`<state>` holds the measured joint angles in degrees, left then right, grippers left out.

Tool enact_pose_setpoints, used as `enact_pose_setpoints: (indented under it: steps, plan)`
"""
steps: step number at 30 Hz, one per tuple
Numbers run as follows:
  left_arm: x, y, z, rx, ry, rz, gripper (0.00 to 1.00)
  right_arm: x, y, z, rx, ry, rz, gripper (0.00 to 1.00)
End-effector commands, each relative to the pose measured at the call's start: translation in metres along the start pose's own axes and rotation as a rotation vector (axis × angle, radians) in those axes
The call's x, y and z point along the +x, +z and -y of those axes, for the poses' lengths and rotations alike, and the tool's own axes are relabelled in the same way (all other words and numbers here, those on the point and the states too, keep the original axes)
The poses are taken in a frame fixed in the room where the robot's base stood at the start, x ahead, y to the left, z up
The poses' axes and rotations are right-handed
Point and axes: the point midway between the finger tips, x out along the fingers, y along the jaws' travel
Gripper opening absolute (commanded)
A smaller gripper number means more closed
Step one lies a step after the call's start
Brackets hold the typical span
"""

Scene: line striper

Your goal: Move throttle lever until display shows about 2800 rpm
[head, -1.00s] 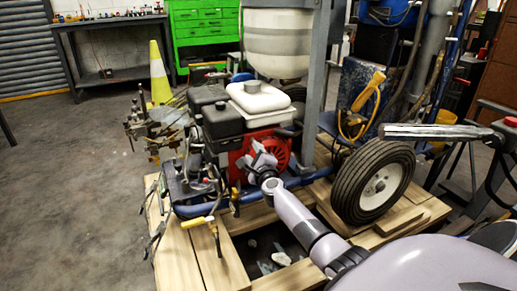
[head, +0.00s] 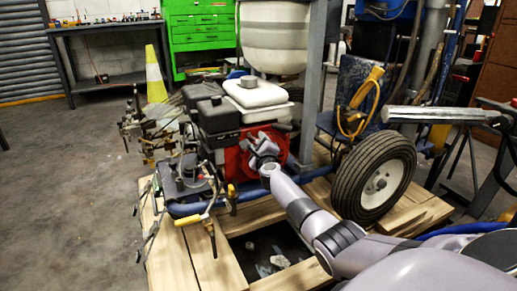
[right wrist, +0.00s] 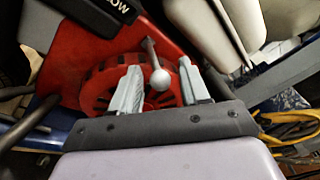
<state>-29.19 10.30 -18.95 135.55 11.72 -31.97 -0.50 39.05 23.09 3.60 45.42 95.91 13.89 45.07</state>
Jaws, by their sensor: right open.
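The throttle lever (right wrist: 152,55) is a thin grey rod with a round ball knob (right wrist: 159,79), seen in the right wrist view in front of the red recoil cover (right wrist: 97,88). My right gripper (right wrist: 160,88) is open, with one finger on each side of the knob. I see gaps between the knob and both fingers. In the head view my right gripper (head: 264,143) is at the red side of the engine (head: 228,122), where it hides the lever. I cannot make out the rpm display in either view. My left gripper is not in view.
The striper's wheel (head: 374,182) stands right of my right arm, on a wooden pallet (head: 170,255). A white tank (head: 275,40) sits above the engine. A metal handle bar (head: 435,115) crosses at the right.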

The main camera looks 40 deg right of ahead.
Motion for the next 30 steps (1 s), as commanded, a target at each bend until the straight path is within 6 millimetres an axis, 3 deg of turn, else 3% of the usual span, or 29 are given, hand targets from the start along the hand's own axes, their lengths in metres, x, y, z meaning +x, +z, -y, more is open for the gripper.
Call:
enact_pose_setpoints:
  steps: [10, 14, 15, 30]
  plan:
    - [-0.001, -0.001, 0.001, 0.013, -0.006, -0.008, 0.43, 0.002, 0.000, 0.001, 0.000, 0.000, 0.000, 0.45]
    - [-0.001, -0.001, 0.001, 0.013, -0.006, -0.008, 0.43, 0.002, 0.000, 0.001, -0.001, 0.000, 0.000, 0.03]
    - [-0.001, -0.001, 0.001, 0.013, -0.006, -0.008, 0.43, 0.002, 0.000, 0.001, -0.001, 0.000, 0.000, 0.00]
    - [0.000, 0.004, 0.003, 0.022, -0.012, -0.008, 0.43, 0.000, 0.010, -0.008, 0.002, -0.104, -0.148, 0.00]
